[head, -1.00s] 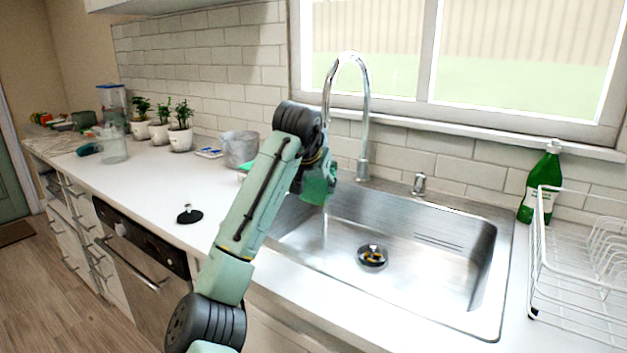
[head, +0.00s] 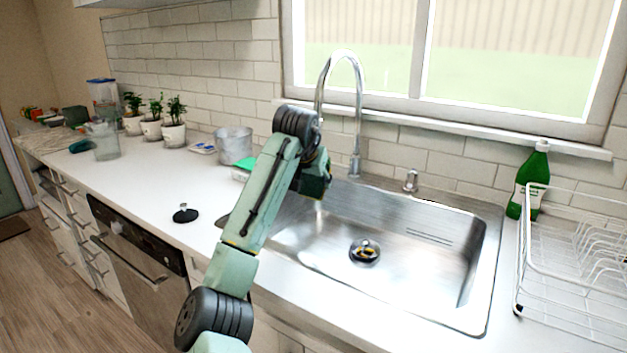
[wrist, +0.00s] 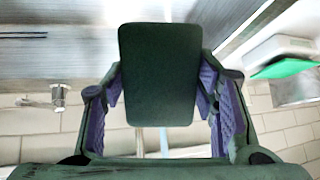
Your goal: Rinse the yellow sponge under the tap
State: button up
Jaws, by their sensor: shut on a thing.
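My gripper (head: 315,184) is over the left part of the sink (head: 425,255), below and left of the chrome tap (head: 358,110). In the wrist view my gripper (wrist: 160,85) is shut on a rounded rectangular block, the sponge (wrist: 158,75), between its purple-lined fingers. Only a dark green face of the sponge shows; no yellow is visible. In the head view the gripper and wrist mostly hide the sponge. A faint pale streak hangs below the gripper, which looks like water. The tap's spout end is hidden behind my arm.
A white container with a green top (head: 242,168) and a grey pot (head: 234,146) stand left of the sink. A black stopper (head: 185,213) lies on the counter. A green bottle (head: 528,180) and a white dish rack (head: 570,270) are at the right. The sink's middle is clear around the drain (head: 365,251).

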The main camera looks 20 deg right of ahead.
jog(key=shift+s+a+f+b, duration=0.15)
jog(key=shift+s+a+b, duration=0.4)
jog(key=shift+s, duration=0.2)
jog(key=s+a, duration=0.1)
jog(key=s+a+b, duration=0.1)
jog(key=s, duration=0.1)
jog(key=s+a+b, duration=0.1)
jog(key=s, duration=0.1)
jog(key=shift+s+a, duration=0.1)
jog(key=shift+a, duration=0.05)
dwell(0.9)
jog(key=p+v, duration=0.1)
jog(key=v, duration=0.5)
jog(key=shift+s+a, duration=0.35)
jog(key=shift+s, duration=0.1)
jog(key=shift+f, duration=0.2)
